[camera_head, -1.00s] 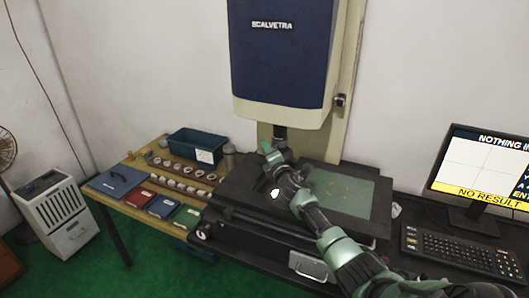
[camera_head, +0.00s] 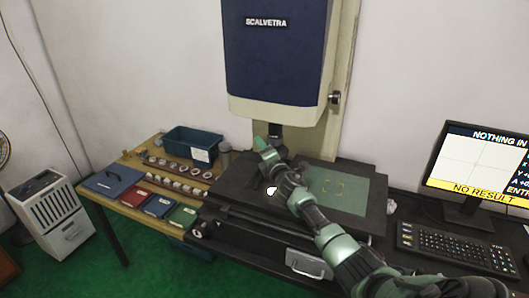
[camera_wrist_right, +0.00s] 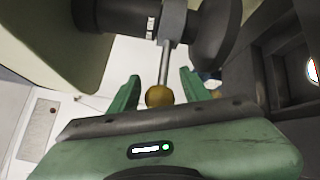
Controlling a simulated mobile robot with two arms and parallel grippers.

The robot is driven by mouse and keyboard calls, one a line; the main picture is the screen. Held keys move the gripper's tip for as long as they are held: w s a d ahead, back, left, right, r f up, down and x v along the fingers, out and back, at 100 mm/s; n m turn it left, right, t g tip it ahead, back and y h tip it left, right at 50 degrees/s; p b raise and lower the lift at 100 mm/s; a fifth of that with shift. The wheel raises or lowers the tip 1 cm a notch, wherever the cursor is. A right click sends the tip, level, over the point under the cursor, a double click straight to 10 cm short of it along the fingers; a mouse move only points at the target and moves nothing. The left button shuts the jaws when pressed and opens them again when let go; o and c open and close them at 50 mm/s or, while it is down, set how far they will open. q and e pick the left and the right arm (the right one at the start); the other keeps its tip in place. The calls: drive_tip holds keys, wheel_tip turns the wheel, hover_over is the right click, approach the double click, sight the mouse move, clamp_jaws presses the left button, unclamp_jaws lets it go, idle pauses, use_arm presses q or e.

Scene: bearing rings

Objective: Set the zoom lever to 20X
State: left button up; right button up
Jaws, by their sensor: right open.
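The zoom lever (camera_wrist_right: 165,62) shows in the right wrist view as a thin metal rod with a brass-coloured ball (camera_wrist_right: 159,96) at its end. It sticks out of a grey collar on the dark lens barrel (camera_wrist_right: 120,16). My right gripper (camera_wrist_right: 160,88) is open, with one green finger on each side of the ball and rod. I see gaps and no clear contact. In the head view my right gripper (camera_head: 266,150) is just below the lens (camera_head: 275,130), and the lever cannot be made out. A small white label on the barrel is unreadable. My left gripper is not in view.
The blue and cream measuring machine (camera_head: 280,55) stands above a dark stage (camera_head: 232,190) with a green plate (camera_head: 350,195). A wooden table (camera_head: 125,162) with rings, booklets and a teal bin (camera_head: 190,145) is left. A monitor (camera_head: 480,165) and keyboard (camera_head: 455,247) are right.

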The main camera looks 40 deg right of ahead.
drive_tip(key=v, duration=0.7)
drive_tip(key=shift+b, duration=0.3)
drive_tip(key=shift+s, duration=0.1)
